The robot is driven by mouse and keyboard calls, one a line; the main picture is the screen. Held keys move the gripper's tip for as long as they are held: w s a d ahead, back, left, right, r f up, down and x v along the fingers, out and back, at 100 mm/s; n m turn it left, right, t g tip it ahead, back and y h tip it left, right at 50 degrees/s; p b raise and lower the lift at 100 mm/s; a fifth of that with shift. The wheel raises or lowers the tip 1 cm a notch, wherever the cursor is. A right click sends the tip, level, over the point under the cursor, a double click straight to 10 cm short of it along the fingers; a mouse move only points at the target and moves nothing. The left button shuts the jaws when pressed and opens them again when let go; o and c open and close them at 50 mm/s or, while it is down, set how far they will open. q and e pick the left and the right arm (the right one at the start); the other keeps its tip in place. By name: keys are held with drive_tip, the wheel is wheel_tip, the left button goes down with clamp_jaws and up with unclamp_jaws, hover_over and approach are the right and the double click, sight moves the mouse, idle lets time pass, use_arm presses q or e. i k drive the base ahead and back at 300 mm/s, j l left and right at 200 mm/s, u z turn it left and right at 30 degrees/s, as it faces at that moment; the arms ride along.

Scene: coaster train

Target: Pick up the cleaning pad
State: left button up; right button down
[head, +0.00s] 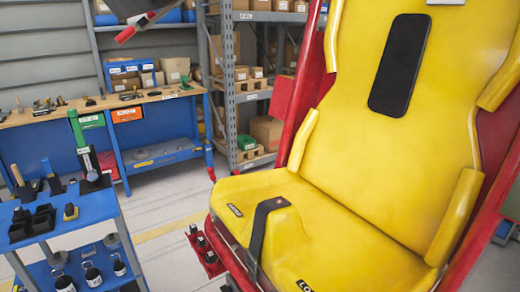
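I cannot pick out a cleaning pad for certain. A long black panel (399,65) lies on the backrest of the yellow coaster seat (350,150).
The red-framed seat fills the right side. A workbench (150,98) with tools and bins stands at the back left. Shelves (245,98) with cardboard boxes stand behind. Dark bottles (93,275) sit on the cart's lower shelf. Grey floor (165,205) is open between cart and seat.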

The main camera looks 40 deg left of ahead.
sight(70, 213)
drive_tip(key=u, duration=2.65)
drive_tip(key=z, duration=2.45)
drive_tip(key=u, duration=2.3)
